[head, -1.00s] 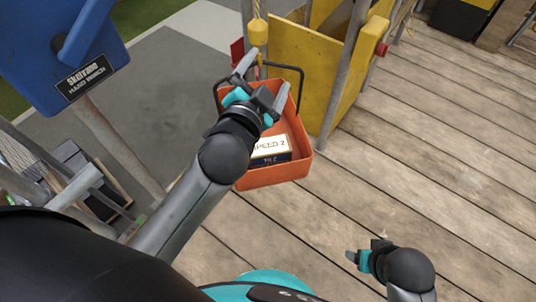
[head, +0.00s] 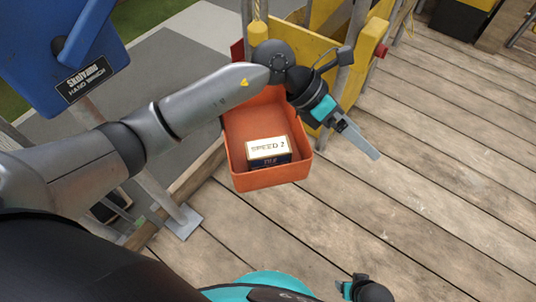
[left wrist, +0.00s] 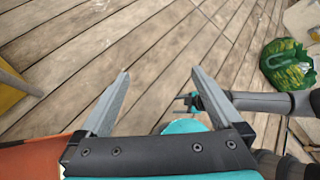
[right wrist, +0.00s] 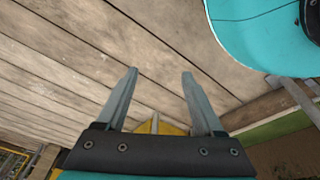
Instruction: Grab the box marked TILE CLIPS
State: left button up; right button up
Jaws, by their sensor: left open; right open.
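A small box (head: 268,151) lies in the orange bin (head: 272,184). Its white top reads "SPEED 2", and its dark front shows "TILE"; I cannot read the rest. My left gripper (head: 367,146) is open and empty, to the right of the bin and above the wooden deck, pointing down and right, away from the box. Its open fingers show in the left wrist view (left wrist: 160,95), with the bin's orange edge (left wrist: 25,158) at the lower left. My right gripper (right wrist: 158,90) is open and empty over the deck. In the head view it is mostly cut off at the bottom edge.
A blue hand winch (head: 62,50) stands at the upper left. Yellow panels (head: 310,45) and grey posts stand behind the bin. My left forearm crosses above the bin's back part. A green bag (left wrist: 288,62) lies at the right of the left wrist view. The deck (head: 440,190) at right is clear.

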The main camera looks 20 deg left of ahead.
pick_arm(q)
jog(key=w+a+f+m+y, duration=0.1)
jog(key=w+a+f+y, duration=0.25)
jog(key=a+y, duration=0.4)
pick_arm(e)
jog(key=s+d+f, duration=0.1)
jog(key=s+f, duration=0.2)
jog(key=f, duration=0.1)
pick_arm(q)
jog(key=y+b, duration=0.3)
send_over(268, 147)
notch_tip(268, 147, down, 10)
jog(key=shift+r, duration=0.15)
jog(key=shift+f+b, duration=0.3)
jog(key=shift+f, duration=0.45)
notch_tip(268, 147, down, 4)
jog(key=shift+f+b, duration=0.1)
jog(key=shift+b, duration=0.8)
jog(key=shift+f, duration=0.4)
pick_arm(e)
jog(key=w+a+r, duration=0.3)
jog(key=w+r, duration=0.3)
jog(key=r, duration=0.3)
jog(key=shift+a, duration=0.4)
jog(key=shift+r, duration=0.1)
pick_arm(q)
grip_shut()
pick_arm(e)
jog(key=shift+y, duration=0.3)
